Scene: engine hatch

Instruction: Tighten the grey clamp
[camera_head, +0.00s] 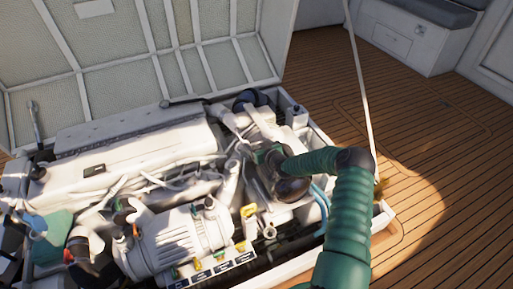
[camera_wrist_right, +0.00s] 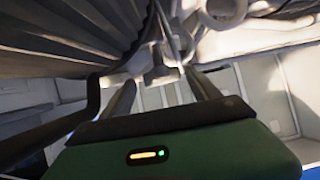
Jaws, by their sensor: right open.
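My right arm comes in from the bottom right in the head view and bends left over the engine. My right gripper (camera_head: 262,157) is over the right part of the engine, and its fingers are small and hard to make out there. In the right wrist view the two dark fingers of the right gripper (camera_wrist_right: 160,84) are apart. A pale grey T-shaped piece (camera_wrist_right: 160,74), perhaps the grey clamp, shows between and just beyond the fingertips. I cannot tell whether they touch it. In the head view I cannot pick out the clamp. My left gripper is not in view.
The white engine (camera_head: 130,155) fills the bay, with hoses, pipes and a ribbed housing (camera_head: 180,243) close around. The raised hatch lid (camera_head: 150,50) stands behind. A thin pole (camera_head: 359,85) rises at the right. The wooden deck (camera_head: 440,130) is clear.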

